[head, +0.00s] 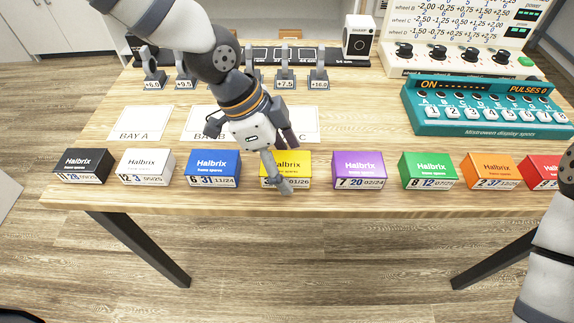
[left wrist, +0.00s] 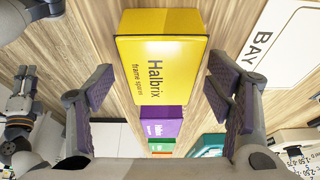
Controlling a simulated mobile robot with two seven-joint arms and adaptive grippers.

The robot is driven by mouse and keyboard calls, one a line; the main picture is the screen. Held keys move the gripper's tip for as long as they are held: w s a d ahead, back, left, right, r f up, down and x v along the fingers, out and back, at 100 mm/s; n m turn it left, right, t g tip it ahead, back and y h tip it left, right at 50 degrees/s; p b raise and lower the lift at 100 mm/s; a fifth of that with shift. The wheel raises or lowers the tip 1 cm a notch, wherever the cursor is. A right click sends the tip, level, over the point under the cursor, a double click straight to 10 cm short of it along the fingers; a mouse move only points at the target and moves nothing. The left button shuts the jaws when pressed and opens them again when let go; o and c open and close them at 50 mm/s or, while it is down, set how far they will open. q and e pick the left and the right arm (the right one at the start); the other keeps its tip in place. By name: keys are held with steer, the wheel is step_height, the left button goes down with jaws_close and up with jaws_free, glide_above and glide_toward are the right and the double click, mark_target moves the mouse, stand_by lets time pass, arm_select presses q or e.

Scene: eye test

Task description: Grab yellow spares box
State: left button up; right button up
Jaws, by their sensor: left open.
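The yellow spares box (head: 298,169) stands near the front edge of the table, in a row of boxes. My left gripper (head: 288,163) is over it, open, with one finger in front of the box hiding part of its face. In the left wrist view the yellow box (left wrist: 160,65) lies between the spread fingers of my left gripper (left wrist: 160,68); the gripper holds nothing. Whether a pad touches the box I cannot tell. My right gripper (left wrist: 24,80) shows small at the left of the left wrist view; its jaw state is unclear. The head view shows only part of my right arm.
A blue box (head: 212,166) stands left of the yellow one and a purple box (head: 358,168) right, with gaps between. White bay cards (head: 141,122) lie behind the row. A teal display console (head: 480,121) is at the right. Upright weights stand at the back.

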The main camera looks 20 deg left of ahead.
arm_select(q)
steer(key=shift+w+d+f, duration=0.1)
steer(key=shift+f, duration=0.15)
steer(key=shift+f, duration=0.25)
stand_by(0.4)
steer(key=c, duration=1.3)
